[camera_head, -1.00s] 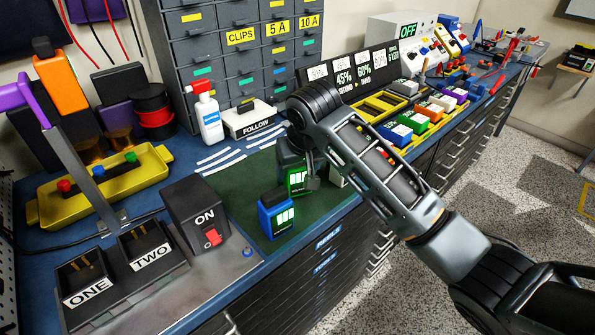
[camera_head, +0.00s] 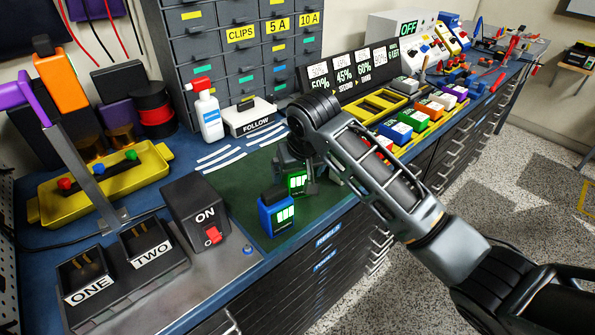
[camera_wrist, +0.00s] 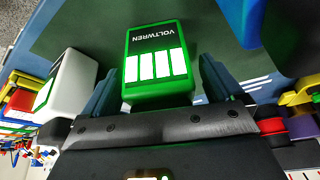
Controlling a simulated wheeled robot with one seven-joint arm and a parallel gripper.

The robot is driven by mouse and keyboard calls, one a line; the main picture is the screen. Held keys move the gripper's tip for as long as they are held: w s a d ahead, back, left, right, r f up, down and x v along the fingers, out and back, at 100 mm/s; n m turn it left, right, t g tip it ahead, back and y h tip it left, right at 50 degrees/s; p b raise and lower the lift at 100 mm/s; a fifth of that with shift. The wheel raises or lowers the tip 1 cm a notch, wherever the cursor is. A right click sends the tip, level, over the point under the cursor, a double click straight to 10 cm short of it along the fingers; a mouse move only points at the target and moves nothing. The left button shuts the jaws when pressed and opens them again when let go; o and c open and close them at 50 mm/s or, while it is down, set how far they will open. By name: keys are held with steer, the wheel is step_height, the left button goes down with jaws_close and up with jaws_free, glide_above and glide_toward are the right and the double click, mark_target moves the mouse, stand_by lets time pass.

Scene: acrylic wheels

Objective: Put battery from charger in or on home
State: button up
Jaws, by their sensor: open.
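A green battery with white bars, marked VOLTWREN (camera_wrist: 155,62), stands between my gripper's two fingers in the wrist view; it also shows in the head view (camera_head: 297,183). My gripper (camera_wrist: 160,88) is open around it, low over the green mat (camera_head: 238,195). A blue battery (camera_head: 276,214) stands on the mat, left of and nearer than the green one. A white battery with a green label (camera_wrist: 68,82) is beside my gripper in the wrist view. The charger (camera_head: 128,262) at the lower left has bays ONE and TWO, both empty. Nothing in view is labelled home.
A black ON switch box (camera_head: 196,212) stands between charger and mat. A purple-handled lever (camera_head: 65,145) rises behind the charger. Yellow frames (camera_head: 383,105) and several coloured batteries line the bench to the right. A spray bottle (camera_head: 207,117) and FOLLOW box (camera_head: 249,120) stand behind the mat.

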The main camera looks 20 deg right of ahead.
steer(key=v, duration=1.2)
steer(key=shift+r, duration=0.2)
